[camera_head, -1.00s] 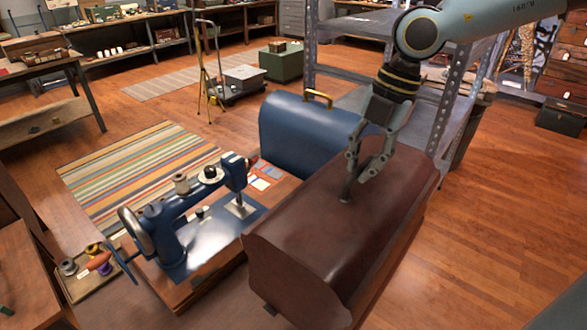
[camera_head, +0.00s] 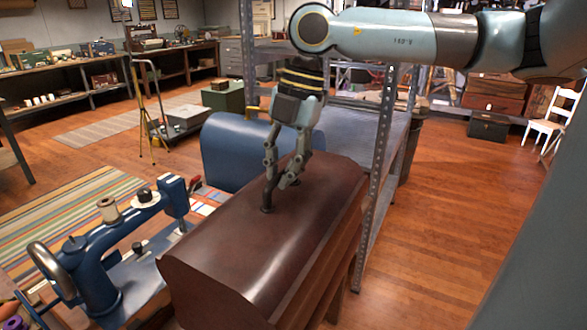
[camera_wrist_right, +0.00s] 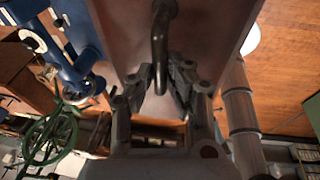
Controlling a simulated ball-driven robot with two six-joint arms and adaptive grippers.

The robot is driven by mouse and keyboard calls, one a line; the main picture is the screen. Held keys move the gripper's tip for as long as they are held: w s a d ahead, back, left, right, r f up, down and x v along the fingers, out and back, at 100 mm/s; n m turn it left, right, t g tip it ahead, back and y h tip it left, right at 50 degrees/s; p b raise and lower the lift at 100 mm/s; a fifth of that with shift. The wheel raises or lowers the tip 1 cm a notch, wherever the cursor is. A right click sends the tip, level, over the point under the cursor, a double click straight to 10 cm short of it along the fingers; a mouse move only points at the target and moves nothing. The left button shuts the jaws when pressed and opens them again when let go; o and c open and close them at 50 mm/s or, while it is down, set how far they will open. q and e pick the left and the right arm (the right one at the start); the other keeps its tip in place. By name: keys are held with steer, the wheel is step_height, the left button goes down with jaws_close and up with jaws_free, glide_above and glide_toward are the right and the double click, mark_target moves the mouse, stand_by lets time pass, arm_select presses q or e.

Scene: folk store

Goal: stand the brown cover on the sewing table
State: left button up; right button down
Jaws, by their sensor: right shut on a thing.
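The brown cover (camera_head: 255,255) is a long, dark, glossy box with a rounded top, at the lower middle of the head view. It sits upright beside the blue sewing machine (camera_head: 110,250), to its right. My right gripper (camera_head: 275,195) is above its top, shut on its dark handle, which shows close up in the right wrist view (camera_wrist_right: 158,50). The cover hides most of what is under it; a wooden leg (camera_head: 336,304) shows below its right side. I cannot tell whether the cover rests on the table or hangs just above. My left gripper is not in view.
A blue rounded case (camera_head: 240,150) stands just behind the brown cover. A grey metal rack with an upright post (camera_head: 381,150) is close on the cover's right. A striped rug (camera_head: 75,205) lies at left. Wooden floor (camera_head: 450,215) is clear at right.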

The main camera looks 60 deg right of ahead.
mark_target(250, 194)
steer(key=shift+w+a+f+b, duration=0.15)
steer(key=shift+w+a+b, duration=0.05)
steer(key=shift+w, duration=0.2)
steer(key=shift+w+a+f+b, duration=0.15)
steer(key=shift+w+a, duration=0.05)
steer(key=shift+w, duration=0.2)
steer(key=w+f, duration=0.1)
steer(key=w+a, duration=0.1)
steer(key=w, duration=0.1)
steer(key=w+f, duration=0.1)
steer(key=shift+w+a+f, duration=0.15)
steer(key=shift+w+f, duration=0.05)
steer(key=shift+f, duration=0.1)
steer(key=shift+s+d+x, duration=0.1)
steer(key=shift+d+x, duration=0.1)
steer(key=shift+x, duration=0.8)
steer(key=shift+s+d+x, duration=0.15)
steer(key=shift+d+x, duration=0.05)
steer(key=shift+x, duration=0.85)
steer(key=shift+f, duration=0.15)
steer(key=c, duration=1.3)
jaws_free()
steer(key=v, duration=1.2)
steer(key=shift+d, duration=0.1)
